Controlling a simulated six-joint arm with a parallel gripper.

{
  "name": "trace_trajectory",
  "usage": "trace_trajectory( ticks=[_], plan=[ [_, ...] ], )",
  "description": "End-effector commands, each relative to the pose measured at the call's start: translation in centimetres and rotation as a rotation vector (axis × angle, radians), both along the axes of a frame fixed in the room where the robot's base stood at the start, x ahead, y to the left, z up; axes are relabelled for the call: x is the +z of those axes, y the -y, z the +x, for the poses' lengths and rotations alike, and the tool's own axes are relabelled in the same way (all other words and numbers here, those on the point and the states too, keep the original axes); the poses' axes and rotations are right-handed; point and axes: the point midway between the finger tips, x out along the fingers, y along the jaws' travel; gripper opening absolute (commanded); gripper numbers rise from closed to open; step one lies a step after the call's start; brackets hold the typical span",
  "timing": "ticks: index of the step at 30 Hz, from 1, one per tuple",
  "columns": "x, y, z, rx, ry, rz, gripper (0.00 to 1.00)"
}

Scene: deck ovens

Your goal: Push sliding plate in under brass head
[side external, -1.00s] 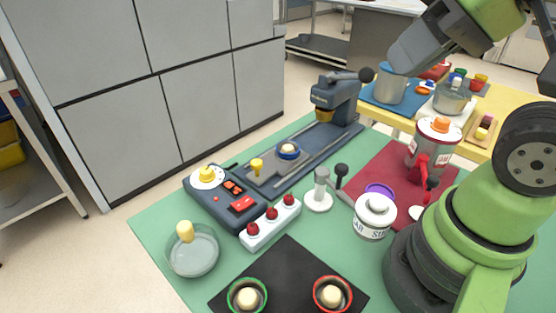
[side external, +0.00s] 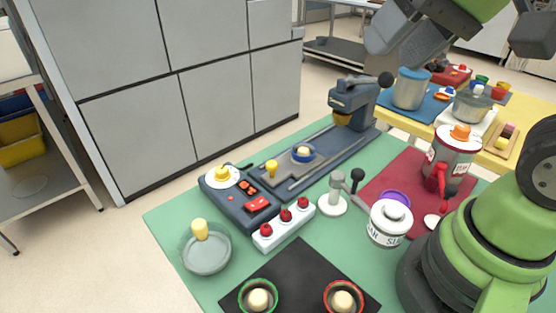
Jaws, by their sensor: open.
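The sliding plate (side external: 284,178) is a flat grey plate lying on the dark rail base (side external: 322,168) of a machine on the green table. It carries a blue ring with a pale lump (side external: 303,152) and has a yellow knob (side external: 271,168) at its near end. The brass head (side external: 341,119) hangs under a dark blue press column (side external: 352,95) at the rail's far end. The plate is apart from the head, with bare rail between them. Grey and green parts of my arm cross the top right, well away from the plate. I cannot make out my gripper's fingertips.
A control box (side external: 236,198) adjoins the near end of the rail. A white strip with red knobs (side external: 284,226), a white lever stand (side external: 333,204) and a labelled jar (side external: 390,222) stand nearby. A glass bowl (side external: 205,252) is at left.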

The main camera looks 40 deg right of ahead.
Motion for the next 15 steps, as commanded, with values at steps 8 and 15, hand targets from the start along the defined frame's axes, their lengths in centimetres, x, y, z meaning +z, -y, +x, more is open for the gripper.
trace_trajectory(
  ticks=[8, 15],
  plan=[
    [-2.7, -0.3, 9.5, -0.123, -0.234, 0.007, 0.53],
    [-9.5, -0.9, 16.4, -0.241, -0.411, -0.019, 0.53]
  ],
)
